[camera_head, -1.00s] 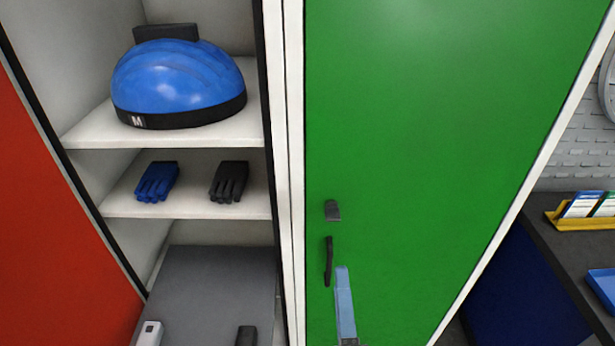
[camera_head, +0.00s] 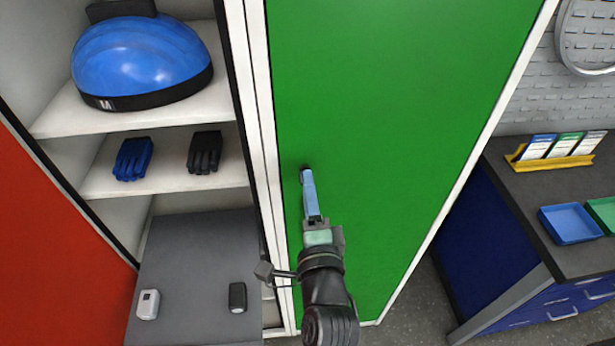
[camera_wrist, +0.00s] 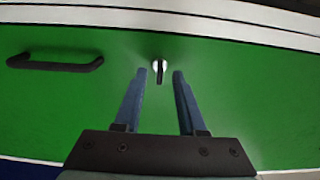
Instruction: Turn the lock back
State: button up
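The lock (camera_head: 305,171) is a small dark turn-knob near the left edge of the green locker door (camera_head: 390,110). In the wrist view the lock (camera_wrist: 160,66) shows a pale base and a dark tab pointing toward the bottom of the picture. My gripper (camera_head: 307,178) is in front of the door at the lock. In the wrist view my gripper (camera_wrist: 160,75) is open, with one blue finger on each side of the lock's tab. The fingers look apart from it; I cannot tell how deep they reach.
A black door handle (camera_wrist: 55,63) lies left of the lock in the wrist view. An open locker with a blue helmet (camera_head: 140,58), gloves and a grey box stands at left. A dark workbench (camera_head: 540,205) with blue and green trays is at right.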

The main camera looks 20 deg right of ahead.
jog(key=shift+x, duration=0.85)
grip_shut()
